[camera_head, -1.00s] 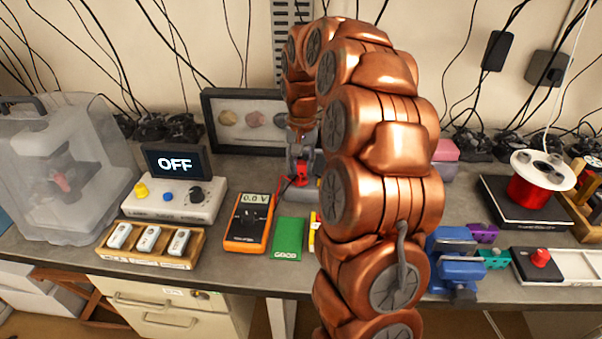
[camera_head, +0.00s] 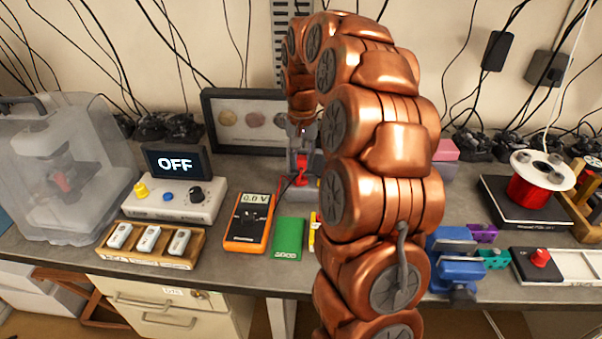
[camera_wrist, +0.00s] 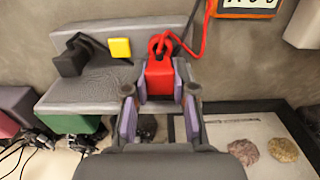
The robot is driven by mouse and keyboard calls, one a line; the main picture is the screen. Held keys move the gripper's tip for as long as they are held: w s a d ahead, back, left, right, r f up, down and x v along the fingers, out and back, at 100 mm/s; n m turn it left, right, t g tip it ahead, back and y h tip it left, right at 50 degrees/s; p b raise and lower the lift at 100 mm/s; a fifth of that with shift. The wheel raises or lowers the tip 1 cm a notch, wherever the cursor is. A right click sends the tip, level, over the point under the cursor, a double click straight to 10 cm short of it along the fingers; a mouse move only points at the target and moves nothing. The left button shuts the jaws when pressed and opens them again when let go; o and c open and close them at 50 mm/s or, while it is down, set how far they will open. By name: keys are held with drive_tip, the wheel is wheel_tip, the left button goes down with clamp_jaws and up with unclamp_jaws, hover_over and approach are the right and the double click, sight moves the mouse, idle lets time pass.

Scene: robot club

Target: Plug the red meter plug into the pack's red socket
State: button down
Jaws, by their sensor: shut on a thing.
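The red meter plug (camera_wrist: 160,77) is between the two purple-padded fingers of my gripper (camera_wrist: 158,112), which is shut on it. A red lead loops from the plug to the orange meter (camera_head: 249,221), which reads 0.0 V. A grey block (camera_wrist: 105,88) lies below and beside the plug, with a black plug (camera_wrist: 72,58) and a yellow square (camera_wrist: 120,47) on it. I cannot tell whether the red plug touches the block. No red socket can be made out.
A green card (camera_head: 288,238) lies beside the meter. A switch box (camera_head: 175,200) with an OFF display and a wooden tray (camera_head: 150,258) stand left. A framed display (camera_head: 245,120) is close behind my gripper. A blue vise (camera_head: 456,268) is right of my arm.

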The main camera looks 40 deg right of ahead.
drive_tip(key=shift+r, duration=1.15)
drive_tip(key=c, duration=1.5)
unclamp_jaws()
clamp_jaws()
